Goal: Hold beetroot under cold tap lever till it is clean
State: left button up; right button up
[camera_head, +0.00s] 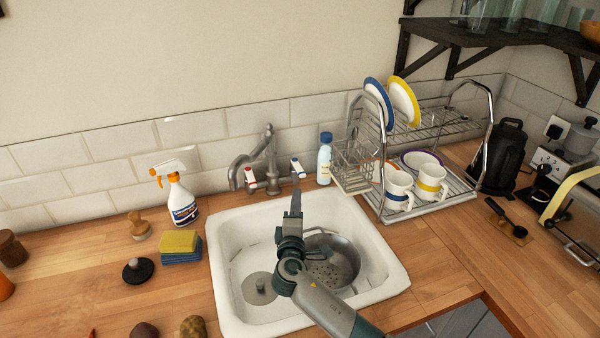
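The tap (258,155) stands behind the white sink (222,290), with its spout to the left. Its cold lever (297,167), marked blue, is on the right; the hot lever (250,180), marked red, is on the left. No running water shows. My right gripper (296,195) reaches up over the sink, its fingertips just below the cold lever; contact is unclear. Its fingers appear edge-on as one narrow shape with nothing visible in them. Dark roundish vegetables (146,330) lie at the bottom left; I cannot tell whether one is the beetroot. My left gripper is out of view.
A metal colander (340,262) sits in the sink under my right arm. A spray bottle (181,200), sponges (180,246) and a black plug (138,270) are left of the sink. A blue-capped bottle (324,160) and dish rack (440,192) stand right of the tap.

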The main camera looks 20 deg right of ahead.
aim_at(300, 169)
jog(key=b+x, duration=0.5)
jog(key=x, duration=0.9)
jog(key=shift+f, duration=0.15)
jog(key=shift+w+d+b, duration=0.2)
jog(key=shift+w+b, duration=0.2)
jog(key=shift+w, duration=0.25)
grip_shut()
